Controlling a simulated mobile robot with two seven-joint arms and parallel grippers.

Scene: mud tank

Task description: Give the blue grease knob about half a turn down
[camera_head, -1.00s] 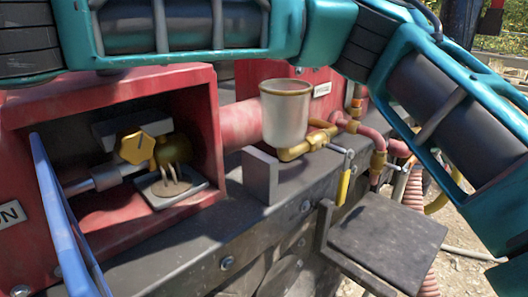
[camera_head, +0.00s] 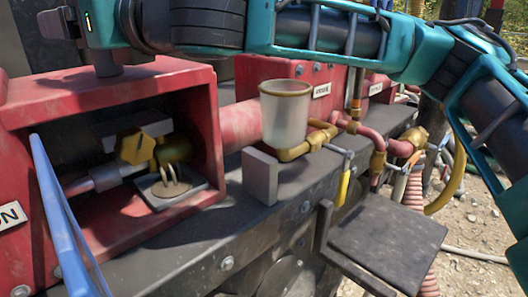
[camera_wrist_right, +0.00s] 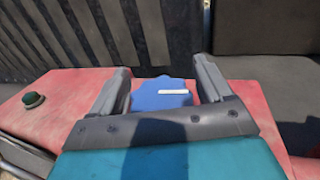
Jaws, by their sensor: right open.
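The blue grease knob (camera_wrist_right: 160,97) shows in the right wrist view, on top of the red housing (camera_wrist_right: 55,98). It has a wavy rim and a white bar mark lying roughly level in the picture, right of the middle. My right gripper (camera_wrist_right: 163,86) is open, with one grey finger on each side of the knob. I see gaps beside the knob; contact cannot be told. The gripper's dark palm hides the knob's near edge. In the head view the knob is not clearly visible, and my right arm crosses the top. My left gripper is not in view.
A dark green knob (camera_wrist_right: 34,100) sits left on the housing. In the head view, a yellow knob (camera_head: 136,148) is inside the open red box, with a slanted blue panel (camera_head: 62,215) before it. A metal cup (camera_head: 285,112) and brass pipes stand right of the box.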

